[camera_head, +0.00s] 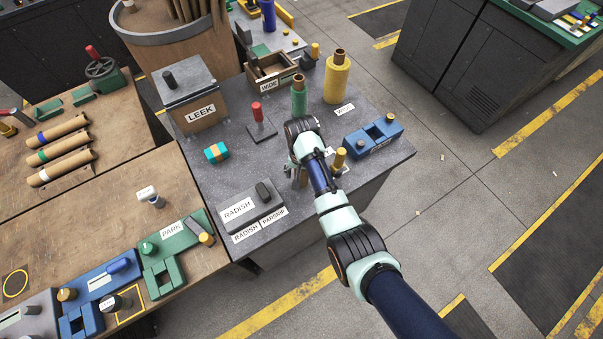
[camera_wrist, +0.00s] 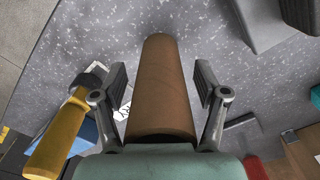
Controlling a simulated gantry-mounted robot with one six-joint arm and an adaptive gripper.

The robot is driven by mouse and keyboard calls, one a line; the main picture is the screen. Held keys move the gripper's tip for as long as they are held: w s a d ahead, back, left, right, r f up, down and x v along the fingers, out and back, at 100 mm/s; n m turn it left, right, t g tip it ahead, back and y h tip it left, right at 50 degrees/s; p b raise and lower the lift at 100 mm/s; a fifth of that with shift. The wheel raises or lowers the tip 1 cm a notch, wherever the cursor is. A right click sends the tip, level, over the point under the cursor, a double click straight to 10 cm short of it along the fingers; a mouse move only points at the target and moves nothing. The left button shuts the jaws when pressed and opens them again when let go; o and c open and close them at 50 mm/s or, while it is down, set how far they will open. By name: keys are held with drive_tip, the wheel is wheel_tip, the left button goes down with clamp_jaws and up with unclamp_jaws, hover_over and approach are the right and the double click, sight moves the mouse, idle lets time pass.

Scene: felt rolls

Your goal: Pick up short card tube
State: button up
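A plain brown card tube (camera_wrist: 160,85) stands in the middle of the wrist view, between the two fingers of my gripper (camera_wrist: 161,88). A gap shows on each side between the tube and the finger pads, so my gripper is open around it.
In the head view are a green roll (camera_head: 299,97), a larger yellow roll (camera_head: 337,80), a blue holder (camera_head: 373,137), the LEEK box (camera_head: 190,98) and a RADISH block (camera_head: 238,212).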

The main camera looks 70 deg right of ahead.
drive_tip(key=c, duration=1.2)
drive_tip(key=shift+r, duration=0.1)
wheel_tip(320, 180, up, 20)
drive_tip(key=p, duration=0.9)
drive_tip(key=shift+p, duration=0.4)
